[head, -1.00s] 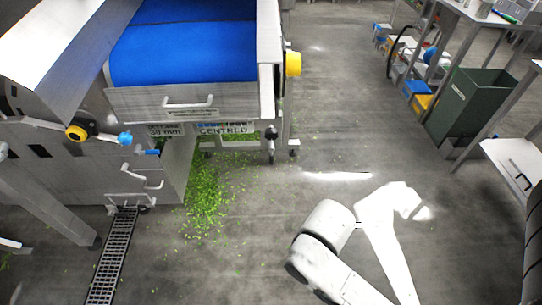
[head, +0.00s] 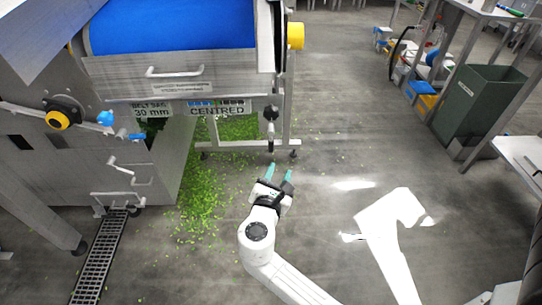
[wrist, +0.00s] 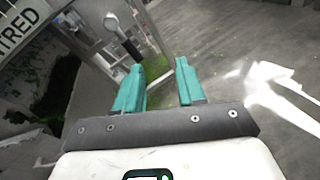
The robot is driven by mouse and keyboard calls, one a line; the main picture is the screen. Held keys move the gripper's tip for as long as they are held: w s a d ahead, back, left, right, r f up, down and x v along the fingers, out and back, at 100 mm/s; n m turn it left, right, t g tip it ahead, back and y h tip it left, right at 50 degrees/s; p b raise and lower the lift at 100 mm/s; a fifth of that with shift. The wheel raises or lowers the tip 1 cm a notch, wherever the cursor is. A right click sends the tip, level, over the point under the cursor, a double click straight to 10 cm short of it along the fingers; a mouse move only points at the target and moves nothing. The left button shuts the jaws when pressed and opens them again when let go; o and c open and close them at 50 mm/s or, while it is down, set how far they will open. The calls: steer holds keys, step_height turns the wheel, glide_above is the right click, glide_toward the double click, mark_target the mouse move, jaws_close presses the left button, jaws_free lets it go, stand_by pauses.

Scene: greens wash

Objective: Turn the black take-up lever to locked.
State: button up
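A dark lever (head: 270,128) hangs down from a round pivot on the conveyor frame's right end, below the yellow roller cap; it looks like the take-up lever. Its handle points down. In the wrist view the lever (wrist: 124,38) shows past the left finger, angled down to the right. My gripper (head: 280,173) is below and in front of the lever, apart from it. Its two teal fingers are spread with nothing between them in the wrist view (wrist: 160,72). Any lock marking by the lever is too small to read.
The conveyor with its blue belt (head: 170,25) and a sign reading CENTRED (head: 219,110) stands behind. Green scraps (head: 205,200) litter the floor. A drain grate (head: 97,260) lies left. The floor right of the frame is open, up to a green bin (head: 485,105) and tables.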

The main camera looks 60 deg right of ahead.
mark_target(271, 147)
steer(key=w+d+n+t+b, duration=0.1)
steer(key=w+d+n, duration=0.1)
steer(key=w+d, duration=0.2)
steer(key=w+d+n+t+b, duration=0.1)
steer(key=w+d+n, duration=0.1)
steer(key=w+d, duration=0.2)
steer(key=shift+w+d+h, duration=0.1)
steer(key=shift+d+h, duration=0.1)
steer(key=shift+h, duration=0.2)
steer(key=shift+c, duration=0.4)
jaws_close()
